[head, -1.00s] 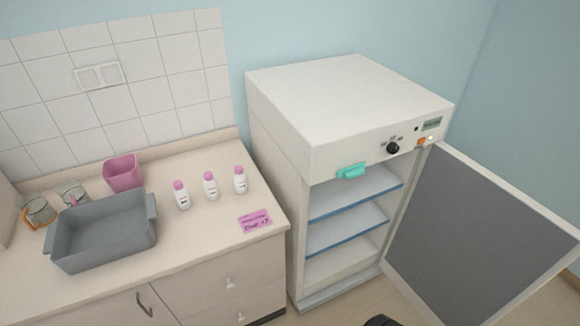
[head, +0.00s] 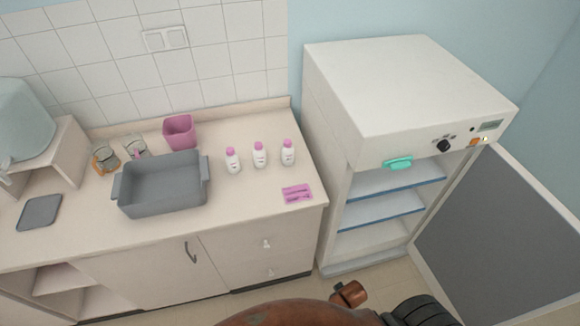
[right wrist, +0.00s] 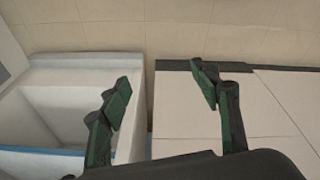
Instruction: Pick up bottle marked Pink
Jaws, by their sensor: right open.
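Three white bottles with pink caps stand upright in a row on the counter in the head view: a left bottle (head: 233,161), a middle bottle (head: 259,155) and a right bottle (head: 288,153). Their labels are too small to read, so I cannot tell which is marked Pink. My right gripper (right wrist: 162,88) is open and empty in the right wrist view, over the floor between the open cabinet and the counter front. It is away from the bottles. My left gripper is not in view.
A grey basin (head: 165,198) stands left of the bottles, with a pink cup (head: 180,132) and glass jars behind it. A pink note (head: 297,194) lies near the counter's right end. The white cabinet (head: 400,95) has its door (head: 495,240) swung open.

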